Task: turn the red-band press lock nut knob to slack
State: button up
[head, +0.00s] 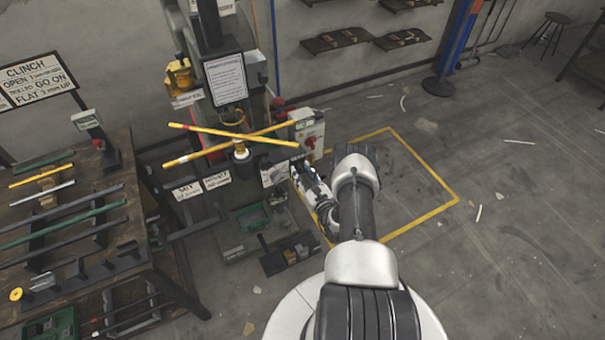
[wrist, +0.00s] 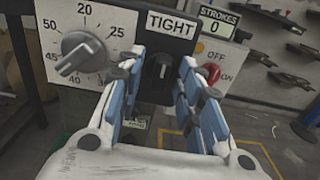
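The lock nut knob (wrist: 160,70) is black with a pale pointer line and sits just below a "TIGHT" label (wrist: 171,25) in the wrist view. Its pointer stands about upright, toward the label. My gripper (wrist: 162,66) is open, with a blue-padded finger on each side of the knob. I cannot tell whether either finger touches it. In the head view my gripper (head: 302,172) is at the front of the press (head: 226,85), near its white control box (head: 308,128).
Left of the knob is a large grey dial (wrist: 82,52) with numbers. Crossed yellow bars (head: 233,140) stick out from the press. A bench (head: 90,230) stands left; the floor at right is mostly open.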

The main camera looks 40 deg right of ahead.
jog(key=shift+c, duration=0.5)
grip_shut()
jog(key=shift+n, duration=0.3)
jog(key=n+b, duration=0.1)
jog(key=n, duration=0.3)
jog(key=shift+n+b, duration=0.3)
jog(key=shift+b, duration=0.1)
jog(key=n+b, duration=0.1)
jog(key=n, duration=0.3)
jog(key=n+b, duration=0.1)
jog(key=n, duration=0.4)
jog(key=shift+d, duration=0.1)
jog(key=shift+r+n+b, duration=0.1)
jog(key=shift+n+b, duration=0.2)
jog(key=shift+n, duration=1.6)
jog(key=shift+o, duration=0.5)
grip_release()
